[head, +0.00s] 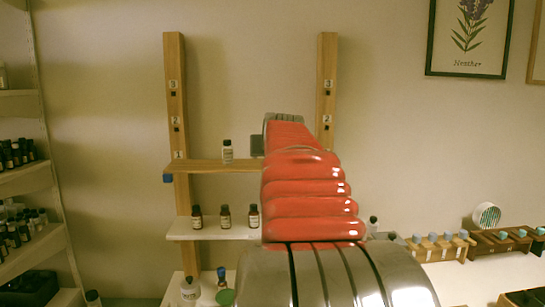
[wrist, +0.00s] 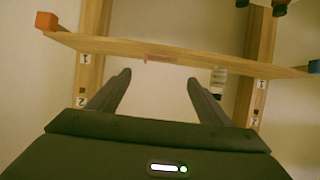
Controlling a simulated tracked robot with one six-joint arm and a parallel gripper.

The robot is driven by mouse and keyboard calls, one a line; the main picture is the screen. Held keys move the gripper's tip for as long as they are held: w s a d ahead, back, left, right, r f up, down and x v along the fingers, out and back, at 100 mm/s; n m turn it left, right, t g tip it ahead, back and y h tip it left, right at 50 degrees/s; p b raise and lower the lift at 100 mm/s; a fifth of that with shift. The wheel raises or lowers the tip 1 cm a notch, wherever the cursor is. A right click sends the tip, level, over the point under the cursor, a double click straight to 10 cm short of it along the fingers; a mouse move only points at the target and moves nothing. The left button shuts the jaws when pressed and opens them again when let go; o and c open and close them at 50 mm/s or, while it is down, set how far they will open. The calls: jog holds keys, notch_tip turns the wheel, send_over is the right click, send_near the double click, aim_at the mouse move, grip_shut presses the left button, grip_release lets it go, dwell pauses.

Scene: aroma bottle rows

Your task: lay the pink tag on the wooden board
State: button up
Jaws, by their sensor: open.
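The wooden board (head: 210,166) is a shelf between two wooden posts. It crosses the wrist view (wrist: 110,45), which looks upside down. A small pinkish strip, apparently the pink tag (wrist: 162,59), shows along the board's edge on the side where a bottle stands. It seems to lie on the board, but it is thin and blurred. My gripper (wrist: 159,77) is open, its fingertips apart and just short of the board, with the strip between and beyond them. Nothing shows between the fingers. In the head view my red arm hides the tag and most of the gripper.
A white-labelled bottle (wrist: 218,78) stands on the board near one fingertip; it also shows in the head view (head: 227,152). Dark bottles (head: 225,217) stand on the white shelf (head: 185,229) below. An orange block (wrist: 46,21) and a blue block (wrist: 314,67) mark the board's ends.

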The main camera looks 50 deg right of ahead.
jog(key=shift+v, duration=1.55)
jog(key=a+f+n+y, duration=0.2)
jog(key=a+f, duration=0.3)
jog(key=a, duration=0.5)
jog(key=w+a+f+n+y, duration=0.15)
jog(key=a+f, duration=0.25)
jog(key=a, duration=0.6)
jog(key=a+f+n+y, duration=0.25)
jog(key=a+f, duration=0.25)
jog(key=a, duration=0.5)
jog(key=s+a+f+n+g+y, duration=0.1)
jog(key=s+a+f+n+y, duration=0.1)
jog(key=s+a+f, duration=0.5)
jog(key=s+a+f+n+g+y, duration=0.1)
jog(key=s+a+f+g+y, duration=0.1)
jog(key=s+a+f, duration=0.6)
jog(key=a+f, duration=0.1)
jog(key=a, duration=0.3)
jog(key=shift+a+n, duration=0.2)
jog(key=shift+n, duration=0.2)
